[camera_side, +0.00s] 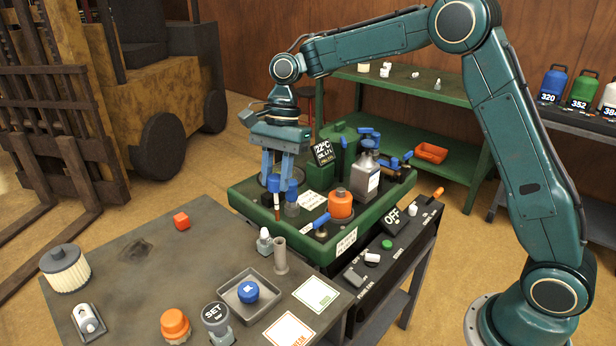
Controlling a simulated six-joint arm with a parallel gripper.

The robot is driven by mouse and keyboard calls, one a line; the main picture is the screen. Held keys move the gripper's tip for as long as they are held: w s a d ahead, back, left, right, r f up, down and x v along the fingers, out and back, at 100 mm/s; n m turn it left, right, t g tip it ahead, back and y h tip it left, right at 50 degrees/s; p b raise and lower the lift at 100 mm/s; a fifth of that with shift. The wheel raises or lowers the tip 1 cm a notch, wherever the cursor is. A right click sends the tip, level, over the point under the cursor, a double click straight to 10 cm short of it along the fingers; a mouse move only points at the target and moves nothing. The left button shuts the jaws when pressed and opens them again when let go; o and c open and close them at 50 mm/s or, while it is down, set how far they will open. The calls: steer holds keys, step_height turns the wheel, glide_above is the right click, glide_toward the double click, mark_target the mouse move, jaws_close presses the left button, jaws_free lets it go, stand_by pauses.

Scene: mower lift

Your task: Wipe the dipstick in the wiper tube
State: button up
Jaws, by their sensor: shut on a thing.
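My gripper (279,176) points down over the left part of the green mower deck, with its two blue fingers shut on the blue-topped dipstick. The dipstick (277,206) hangs upright below the fingers as a thin dark rod with a reddish part; its lower end is hard to make out against the deck. A grey upright tube (280,256), which looks like the wiper tube, stands at the grey table's back right edge. It is in front of and below my gripper in the picture, apart from the dipstick.
The green deck (244,199) carries an orange cap (341,203), a grey bottle (364,178) and a display (323,153). A small grey bottle (264,241) stands beside the tube. A tray (228,297) with a blue cap lies nearer. The table's middle is clear.

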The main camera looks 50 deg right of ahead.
mark_target(277, 197)
steer(key=shift+f, duration=0.15)
steer(key=shift+f, duration=2.5)
steer(key=shift+f, duration=0.35)
steer(key=shift+f, duration=1.25)
steer(key=shift+f, duration=0.3)
steer(key=shift+f, duration=1.15)
steer(key=shift+f, duration=0.35)
steer(key=shift+f, duration=1.1)
